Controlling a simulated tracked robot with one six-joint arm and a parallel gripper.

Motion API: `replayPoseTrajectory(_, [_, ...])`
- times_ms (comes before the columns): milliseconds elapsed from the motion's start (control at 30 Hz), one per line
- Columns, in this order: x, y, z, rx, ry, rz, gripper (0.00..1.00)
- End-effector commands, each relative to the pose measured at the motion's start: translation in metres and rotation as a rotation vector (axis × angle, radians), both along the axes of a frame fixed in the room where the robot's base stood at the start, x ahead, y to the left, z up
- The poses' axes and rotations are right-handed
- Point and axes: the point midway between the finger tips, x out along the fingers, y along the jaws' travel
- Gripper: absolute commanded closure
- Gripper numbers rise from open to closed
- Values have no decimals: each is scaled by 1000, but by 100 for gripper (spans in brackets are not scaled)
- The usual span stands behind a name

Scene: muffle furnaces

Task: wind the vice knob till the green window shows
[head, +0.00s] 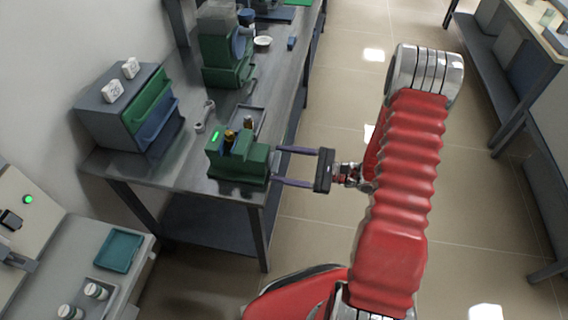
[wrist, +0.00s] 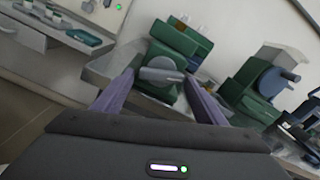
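The green vice (head: 237,172) sits at the near end of the steel bench. A small bright green strip (head: 215,136) glows on its upper left; I cannot tell whether it is the window. The vice also shows in the wrist view (wrist: 160,52), with its grey knob (wrist: 162,75) facing me, its bar roughly level. My gripper (head: 272,165) is open, its two purple fingers pointing at the knob side. In the wrist view, the fingers stand either side of the knob, with gaps visible. The knob is not clear in the head view.
A grey drawer box (head: 105,108) with green and blue drawers, a wrench (head: 204,117) and a small tray (head: 246,120) lie near the vice. A larger green machine (head: 222,48) stands further back. The aisle floor (head: 335,105) is clear.

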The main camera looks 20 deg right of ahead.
Motion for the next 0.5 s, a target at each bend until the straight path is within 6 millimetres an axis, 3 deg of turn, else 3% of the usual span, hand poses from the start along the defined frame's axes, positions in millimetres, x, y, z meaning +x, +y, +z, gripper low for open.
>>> replayPoseTrajectory(500, [-3,-8,0,0,-2,-3,28])
